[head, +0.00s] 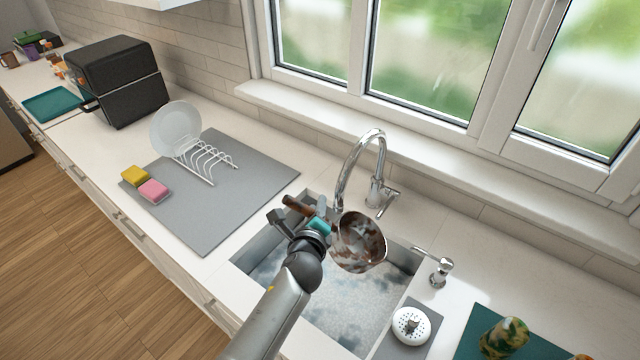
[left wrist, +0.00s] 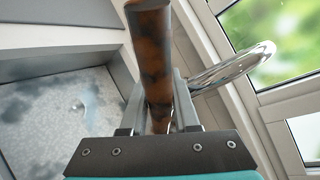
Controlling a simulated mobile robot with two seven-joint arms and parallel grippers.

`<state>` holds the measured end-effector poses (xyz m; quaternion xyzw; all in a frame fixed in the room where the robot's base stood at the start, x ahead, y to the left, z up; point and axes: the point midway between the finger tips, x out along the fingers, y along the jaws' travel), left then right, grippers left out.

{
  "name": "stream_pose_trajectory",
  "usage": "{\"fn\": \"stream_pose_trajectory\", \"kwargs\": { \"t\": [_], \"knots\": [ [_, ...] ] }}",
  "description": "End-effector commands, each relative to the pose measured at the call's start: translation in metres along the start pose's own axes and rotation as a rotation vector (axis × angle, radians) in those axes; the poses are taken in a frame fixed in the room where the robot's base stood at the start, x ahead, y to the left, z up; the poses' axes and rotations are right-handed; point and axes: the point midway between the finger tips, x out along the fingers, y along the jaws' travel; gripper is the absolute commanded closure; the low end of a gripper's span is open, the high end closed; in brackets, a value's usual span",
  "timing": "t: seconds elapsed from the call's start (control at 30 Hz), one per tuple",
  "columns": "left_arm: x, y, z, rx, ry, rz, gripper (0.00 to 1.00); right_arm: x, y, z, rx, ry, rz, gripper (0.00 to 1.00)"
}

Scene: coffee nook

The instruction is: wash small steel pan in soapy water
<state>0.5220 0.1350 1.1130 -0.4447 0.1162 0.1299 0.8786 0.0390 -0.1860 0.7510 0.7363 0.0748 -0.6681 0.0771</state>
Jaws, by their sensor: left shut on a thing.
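The small steel pan (head: 361,243) is stained with brown patches and is held tilted over the sink (head: 408,262). My left gripper (head: 312,222) is shut on the pan's brown handle, which also shows between the fingers in the left wrist view (left wrist: 152,60). The soapy water (head: 345,300) in the sink is greyish with pale foam patches, and the pan appears above its surface. In the left wrist view the water (left wrist: 60,110) lies to the left of the handle. My right gripper is not in view.
A chrome faucet (head: 376,170) arches behind the pan, close to it. A soap dispenser (head: 439,268) and a white round holed item (head: 411,326) stand right of the sink. Left is a grey mat (head: 215,215) with a dish rack (head: 213,157), white plate (head: 177,129) and two sponges (head: 153,190).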

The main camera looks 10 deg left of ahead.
Motion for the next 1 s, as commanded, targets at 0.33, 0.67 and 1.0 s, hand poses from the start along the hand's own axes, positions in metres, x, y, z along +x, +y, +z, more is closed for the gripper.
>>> {"fn": "stream_pose_trajectory", "kwargs": {
  "t": [0.33, 0.67, 1.0],
  "knots": [
    [0.003, -0.002, -0.004, 0.015, 0.007, -0.003, 1.00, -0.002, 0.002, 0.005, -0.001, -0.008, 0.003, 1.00],
    [0.011, 0.018, -0.020, 0.014, 0.007, -0.001, 1.00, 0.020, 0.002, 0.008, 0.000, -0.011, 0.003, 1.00],
    [0.022, 0.043, -0.039, 0.013, 0.007, -0.003, 1.00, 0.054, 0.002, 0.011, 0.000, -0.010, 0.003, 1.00]
  ]
}}
